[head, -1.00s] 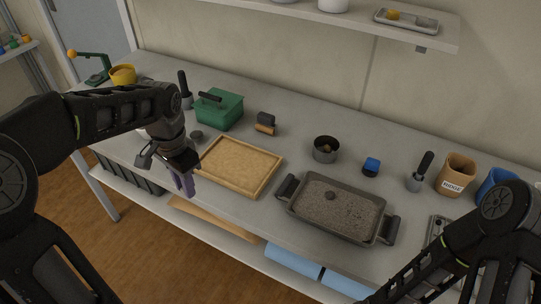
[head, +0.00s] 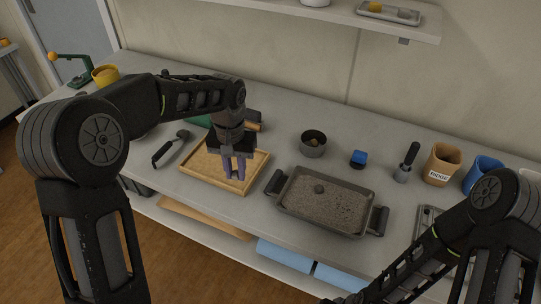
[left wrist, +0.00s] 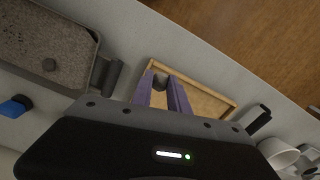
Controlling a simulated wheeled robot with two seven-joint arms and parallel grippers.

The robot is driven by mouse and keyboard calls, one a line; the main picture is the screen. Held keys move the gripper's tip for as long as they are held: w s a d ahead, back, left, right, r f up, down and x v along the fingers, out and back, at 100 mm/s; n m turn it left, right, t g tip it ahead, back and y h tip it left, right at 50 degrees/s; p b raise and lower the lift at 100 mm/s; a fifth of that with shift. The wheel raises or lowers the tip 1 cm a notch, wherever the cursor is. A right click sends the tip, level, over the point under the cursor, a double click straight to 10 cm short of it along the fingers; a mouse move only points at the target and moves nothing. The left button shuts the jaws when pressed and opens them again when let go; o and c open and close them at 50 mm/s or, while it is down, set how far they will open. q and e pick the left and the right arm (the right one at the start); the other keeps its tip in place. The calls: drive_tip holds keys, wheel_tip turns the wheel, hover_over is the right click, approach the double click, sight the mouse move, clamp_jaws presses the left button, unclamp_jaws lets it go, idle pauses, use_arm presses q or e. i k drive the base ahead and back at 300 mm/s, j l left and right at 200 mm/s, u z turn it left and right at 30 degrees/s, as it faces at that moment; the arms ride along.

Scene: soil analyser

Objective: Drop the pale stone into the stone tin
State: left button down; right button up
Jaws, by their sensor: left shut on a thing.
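My left gripper (head: 236,178) is over the wooden tray (head: 192,181), pointing down. Its purple fingers are shut on a small rounded stone (left wrist: 160,80), seen between them in the left wrist view. It looks grey in the shade there; its true tone is hard to tell. In the head view the fingers mostly hide it. A round dark tin (head: 323,152), likely the stone tin, stands to the right of the gripper with a small brownish lump inside. My right gripper is out of view; only its arm shows at lower right.
A soil pan (head: 340,221) with side handles and a dark lump lies right of the wooden tray. A blue block (head: 358,158), a black-handled tool (head: 406,162), an orange cup (head: 441,165) and a blue cup (head: 483,176) stand further right. A black-handled scoop (head: 165,153) lies left.

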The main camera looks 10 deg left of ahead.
sight(306, 148)
drive_tip(key=z, duration=1.55)
drive_tip(key=k+j+z, duration=0.15)
drive_tip(key=k+j, duration=0.15)
drive_tip(key=j, duration=0.2)
drive_tip(key=k+j, duration=0.35)
drive_tip(key=j, duration=0.3)
drive_tip(key=i, duration=0.5)
